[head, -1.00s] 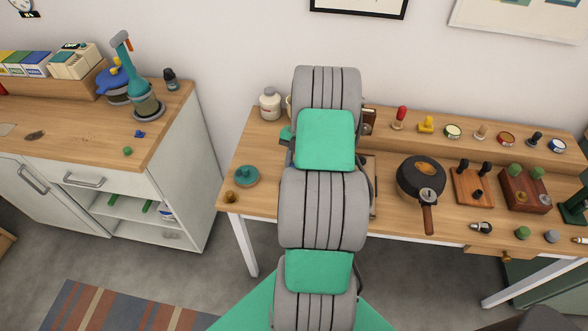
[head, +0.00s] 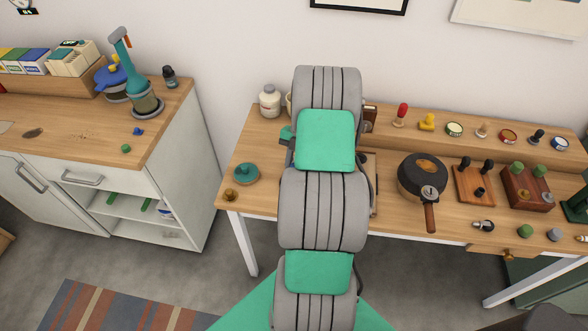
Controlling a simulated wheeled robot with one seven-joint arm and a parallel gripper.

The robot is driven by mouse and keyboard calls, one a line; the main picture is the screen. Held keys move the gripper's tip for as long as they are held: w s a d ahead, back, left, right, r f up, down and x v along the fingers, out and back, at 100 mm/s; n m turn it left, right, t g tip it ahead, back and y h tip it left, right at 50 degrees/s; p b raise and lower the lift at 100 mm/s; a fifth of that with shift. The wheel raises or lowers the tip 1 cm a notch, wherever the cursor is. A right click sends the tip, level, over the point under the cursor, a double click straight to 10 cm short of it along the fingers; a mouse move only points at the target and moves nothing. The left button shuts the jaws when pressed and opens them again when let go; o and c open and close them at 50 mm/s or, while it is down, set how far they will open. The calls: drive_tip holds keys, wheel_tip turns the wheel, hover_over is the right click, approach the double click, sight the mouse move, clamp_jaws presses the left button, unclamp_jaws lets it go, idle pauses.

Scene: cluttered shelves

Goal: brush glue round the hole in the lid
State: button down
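My arm stands upright in the middle of the head view and covers the centre of the workbench. My gripper is hidden behind it, so what it holds cannot be seen. A small round teal lid-like piece with a knob (head: 245,173) lies at the left of the bench; I see no hole in it. No brush can be made out. A dark round pan (head: 423,176) with a brown patch on top and a wooden handle sits right of my arm.
A small brass-coloured piece (head: 229,195) is near the bench's front left corner. Wooden blocks with knobs (head: 474,184) (head: 527,188) stand at the right. Several small tools and tins line the back ledge. A white cabinet (head: 185,195) stands left, across a floor gap.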

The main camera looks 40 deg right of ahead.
drive_tip(key=shift+s+a, duration=0.6)
drive_tip(key=shift+a, duration=0.2)
drive_tip(key=shift+f+b, duration=0.2)
drive_tip(key=shift+b, duration=0.6)
drive_tip(key=shift+w+d+b, duration=0.35)
drive_tip(key=shift+w+d, duration=0.2)
drive_tip(key=shift+d, duration=0.25)
drive_tip(key=shift+b, duration=0.45)
drive_tip(key=shift+s+a+r+b, duration=0.15)
drive_tip(key=shift+s+a+b, duration=0.3)
drive_tip(key=shift+s+a, duration=0.3)
drive_tip(key=shift+b, duration=0.4)
